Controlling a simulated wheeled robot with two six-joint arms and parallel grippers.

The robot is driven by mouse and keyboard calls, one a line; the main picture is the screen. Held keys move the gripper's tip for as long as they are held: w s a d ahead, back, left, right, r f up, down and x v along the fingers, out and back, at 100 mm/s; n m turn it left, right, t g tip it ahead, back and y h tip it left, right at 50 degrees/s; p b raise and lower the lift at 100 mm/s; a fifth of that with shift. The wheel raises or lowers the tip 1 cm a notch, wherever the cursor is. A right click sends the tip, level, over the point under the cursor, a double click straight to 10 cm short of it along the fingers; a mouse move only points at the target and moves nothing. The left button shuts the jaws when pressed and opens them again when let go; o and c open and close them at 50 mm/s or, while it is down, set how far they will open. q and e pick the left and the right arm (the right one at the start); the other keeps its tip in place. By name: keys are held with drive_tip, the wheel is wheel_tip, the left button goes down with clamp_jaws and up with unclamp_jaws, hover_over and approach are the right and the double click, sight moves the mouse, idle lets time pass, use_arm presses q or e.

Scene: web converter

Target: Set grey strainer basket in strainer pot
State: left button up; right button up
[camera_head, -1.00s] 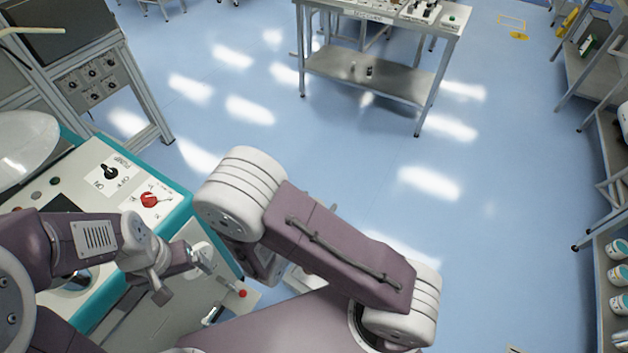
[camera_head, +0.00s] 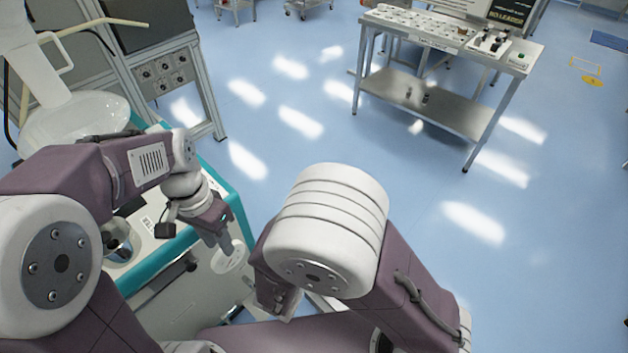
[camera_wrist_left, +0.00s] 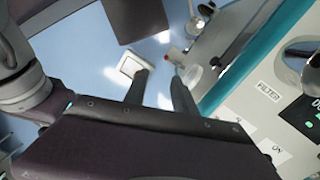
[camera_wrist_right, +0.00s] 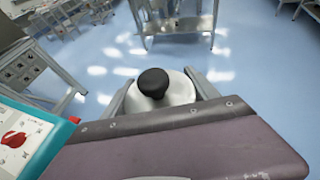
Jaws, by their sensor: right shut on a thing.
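My right gripper (camera_wrist_right: 168,84) is shut on a pale round piece (camera_wrist_right: 176,92) with a black knob, like a lid, in the right wrist view. In the head view my right arm hides that gripper. My left gripper (camera_head: 224,240) hangs at the console's right edge. In the left wrist view its two fingers (camera_wrist_left: 159,76) stand apart with nothing between them. A round metal opening (camera_head: 120,247), possibly the strainer pot, shows in the console top behind my left arm. It also shows in the left wrist view (camera_wrist_left: 298,52), near a FILTER label. I cannot make out the grey strainer basket.
The teal-edged console (camera_head: 233,196) fills the lower left. A pale disc (camera_head: 229,259) shows just below my left fingertips. A white bowl-shaped part (camera_head: 75,118) stands behind. A steel table (camera_head: 440,105) stands farther off, with clear blue floor between.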

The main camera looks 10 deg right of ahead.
use_arm(q)
drive_tip(key=w+d+r+m+t+h, duration=0.15)
drive_tip(key=d+r+m, duration=0.25)
drive_tip(key=d+r, duration=0.45)
drive_tip(key=w+d+r+m, duration=0.2)
drive_tip(key=d+r+m, duration=0.3)
drive_tip(key=d+r, duration=0.3)
use_arm(e)
drive_tip(key=shift+d, duration=0.1)
use_arm(q)
drive_tip(key=shift+m+g, duration=0.25)
drive_tip(key=shift+m, duration=0.15)
drive_tip(key=d+f, duration=0.1)
drive_tip(key=f, duration=0.3)
drive_tip(key=d+f, duration=0.2)
drive_tip(key=f, duration=0.2)
drive_tip(key=s+d+f, duration=0.1)
drive_tip(key=d+f, duration=0.1)
drive_tip(key=f, duration=0.3)
drive_tip(key=shift+d+f, duration=0.1)
drive_tip(key=shift+d, duration=0.05)
drive_tip(key=c, duration=0.7)
use_arm(e)
drive_tip(key=o, duration=1.5)
drive_tip(key=shift+o, duration=0.2)
